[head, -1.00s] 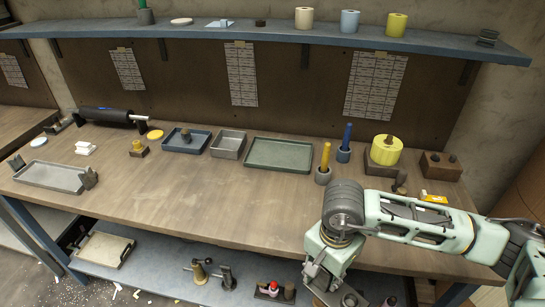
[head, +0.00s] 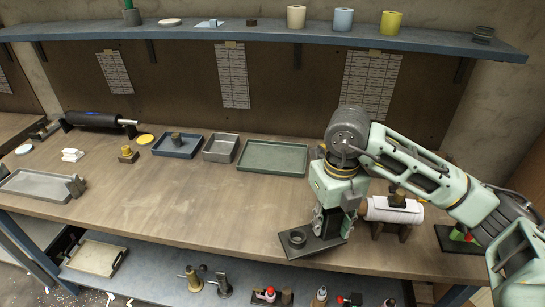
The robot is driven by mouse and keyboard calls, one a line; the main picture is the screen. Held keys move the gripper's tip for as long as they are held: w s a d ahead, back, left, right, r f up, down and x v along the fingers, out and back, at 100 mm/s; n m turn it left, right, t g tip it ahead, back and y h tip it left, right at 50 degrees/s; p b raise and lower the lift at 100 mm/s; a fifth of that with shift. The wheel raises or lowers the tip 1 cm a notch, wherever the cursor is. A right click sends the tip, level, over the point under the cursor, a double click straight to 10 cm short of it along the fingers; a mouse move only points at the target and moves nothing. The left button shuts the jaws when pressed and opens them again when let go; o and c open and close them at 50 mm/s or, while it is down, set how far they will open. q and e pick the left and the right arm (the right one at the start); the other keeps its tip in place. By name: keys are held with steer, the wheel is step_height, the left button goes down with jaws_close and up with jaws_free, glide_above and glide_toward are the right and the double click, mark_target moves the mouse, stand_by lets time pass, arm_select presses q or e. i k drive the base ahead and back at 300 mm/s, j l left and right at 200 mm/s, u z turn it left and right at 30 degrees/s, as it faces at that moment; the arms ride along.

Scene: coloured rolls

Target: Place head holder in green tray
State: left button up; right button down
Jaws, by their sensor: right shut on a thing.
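The green tray (head: 273,157) lies on the workbench in the head view, left of my right arm. It looks empty. My right gripper (head: 324,226) points down above the bench's front part. It is shut on a dark flat plate with a round ring on it, which I take to be the head holder (head: 298,240). The plate is in front and to the right of the tray; whether it touches the bench is unclear. The fingertips are partly hidden. My left gripper is out of view.
A grey tray (head: 221,148) and a blue tray (head: 178,145) stand left of the green tray. A white roll (head: 393,211) on a stand is right of my gripper. The bench (head: 200,205) is clear before the trays. A lower shelf (head: 160,268) holds several items.

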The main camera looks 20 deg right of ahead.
mark_target(274, 158)
steer(key=i, duration=0.9)
